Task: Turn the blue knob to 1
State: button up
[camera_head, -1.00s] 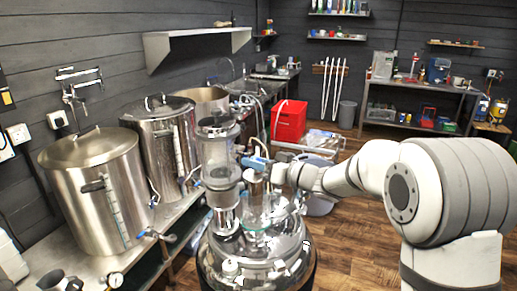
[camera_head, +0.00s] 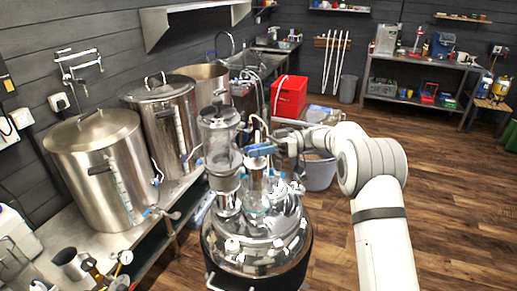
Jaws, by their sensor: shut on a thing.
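The blue knob (camera_head: 260,150) is a small blue handle beside the glass-walled cylinder (camera_head: 218,140) on top of the shiny steel vessel (camera_head: 258,235). My gripper (camera_head: 274,149) reaches it from the right and is shut on it. The gripper and wrist cover part of the knob. The number 1 and any scale marks are too small to make out, so the knob's setting cannot be read.
Steel kettles (camera_head: 95,165) stand on the bench (camera_head: 112,240) at left, with small blue-handled taps (camera_head: 149,211) in front. A grey bucket (camera_head: 320,175) and a red crate (camera_head: 289,97) are behind the vessel. The wooden floor (camera_head: 455,185) at right is clear.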

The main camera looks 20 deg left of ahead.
jog(key=shift+a+n+g+h, duration=0.1)
jog(key=shift+n+g+h, duration=0.6)
jog(key=shift+g, duration=0.1)
jog(key=shift+g+h, duration=0.3)
jog(key=shift+g, duration=0.1)
jog(key=o, duration=0.9)
jog(key=shift+s+a, duration=0.1)
jog(key=shift+s, duration=0.05)
jog(key=shift+o, duration=0.3)
